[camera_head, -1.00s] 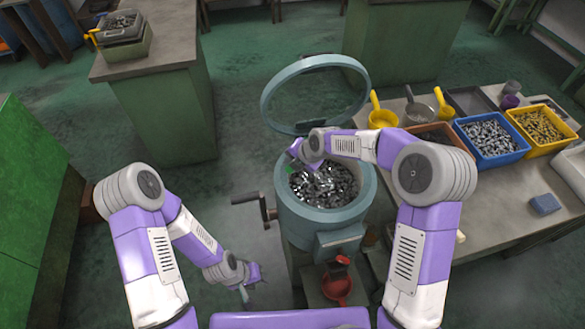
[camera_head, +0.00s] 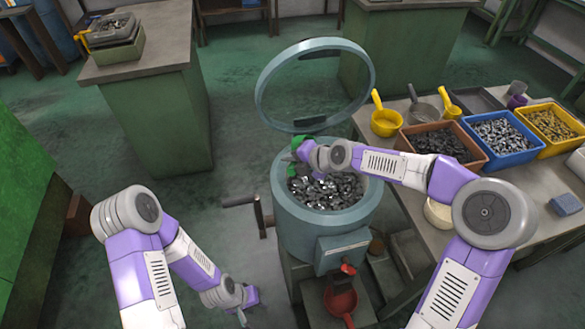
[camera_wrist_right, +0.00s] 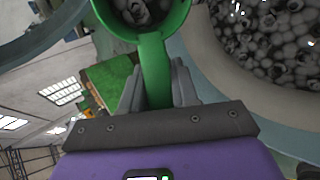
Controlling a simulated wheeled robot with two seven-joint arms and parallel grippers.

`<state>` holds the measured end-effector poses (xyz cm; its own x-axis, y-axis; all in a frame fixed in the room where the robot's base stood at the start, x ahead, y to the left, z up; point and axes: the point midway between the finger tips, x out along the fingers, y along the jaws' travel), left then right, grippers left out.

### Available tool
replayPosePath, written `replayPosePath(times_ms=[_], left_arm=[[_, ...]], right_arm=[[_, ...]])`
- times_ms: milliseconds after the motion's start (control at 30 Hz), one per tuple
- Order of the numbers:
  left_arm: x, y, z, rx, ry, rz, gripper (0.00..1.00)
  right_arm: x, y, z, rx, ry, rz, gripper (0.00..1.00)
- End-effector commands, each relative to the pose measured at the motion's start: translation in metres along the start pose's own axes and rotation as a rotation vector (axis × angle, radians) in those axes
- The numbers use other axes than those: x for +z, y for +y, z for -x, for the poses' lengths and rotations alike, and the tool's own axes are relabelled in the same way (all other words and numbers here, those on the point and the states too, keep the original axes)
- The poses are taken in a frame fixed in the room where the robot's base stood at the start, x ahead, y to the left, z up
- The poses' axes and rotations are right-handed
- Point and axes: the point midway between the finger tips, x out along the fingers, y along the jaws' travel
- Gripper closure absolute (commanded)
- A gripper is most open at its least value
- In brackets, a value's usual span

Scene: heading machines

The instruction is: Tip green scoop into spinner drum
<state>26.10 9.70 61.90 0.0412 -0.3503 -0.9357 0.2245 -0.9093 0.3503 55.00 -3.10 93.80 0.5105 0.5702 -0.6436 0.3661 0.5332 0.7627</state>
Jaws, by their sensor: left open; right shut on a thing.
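The spinner drum (camera_head: 353,220) is a blue-grey tub heaped with grey metal pieces (camera_head: 335,193), its round lid (camera_head: 262,97) raised behind it. My right gripper (camera_head: 297,153) is over the drum's back left rim, shut on the green scoop (camera_head: 293,169), which the gripper mostly hides. In the right wrist view the scoop's handle (camera_wrist_right: 155,72) is between the fingers, and its bowl (camera_wrist_right: 183,22) holds grey pieces. The bowl is beside the drum's inner edge there; its exact tilt I cannot tell. My left gripper (camera_head: 246,302) is open and empty, low left of the drum.
A table on the right holds a brown bin (camera_head: 472,164), a blue bin (camera_head: 524,153), a yellow bin (camera_head: 574,137) and yellow scoops (camera_head: 386,124). A crank (camera_head: 261,215) sticks out left of the drum. A red scoop (camera_head: 341,301) is below its front. The floor at left is clear.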

Motion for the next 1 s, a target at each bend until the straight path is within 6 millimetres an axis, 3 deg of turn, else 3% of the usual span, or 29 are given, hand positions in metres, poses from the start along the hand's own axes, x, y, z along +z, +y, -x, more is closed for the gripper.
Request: replayPosePath(times_ms=[33, 567, 1000], left_arm=[[0.0, -0.004, -0.01, 0.0, 0.0, 0.0, 0.57], [-0.003, -0.024, -0.065, 0.0, 0.0, 0.0, 0.57], [-0.003, -0.026, -0.069, 0.0, 0.0, 0.0, 0.57]], right_arm=[[0.001, -0.004, -0.002, 0.015, -0.004, -0.001, 1.0], [0.001, -0.009, -0.002, 0.156, -0.015, -0.002, 1.0], [-0.001, -0.018, 0.0, 0.406, -0.025, -0.011, 1.0]])
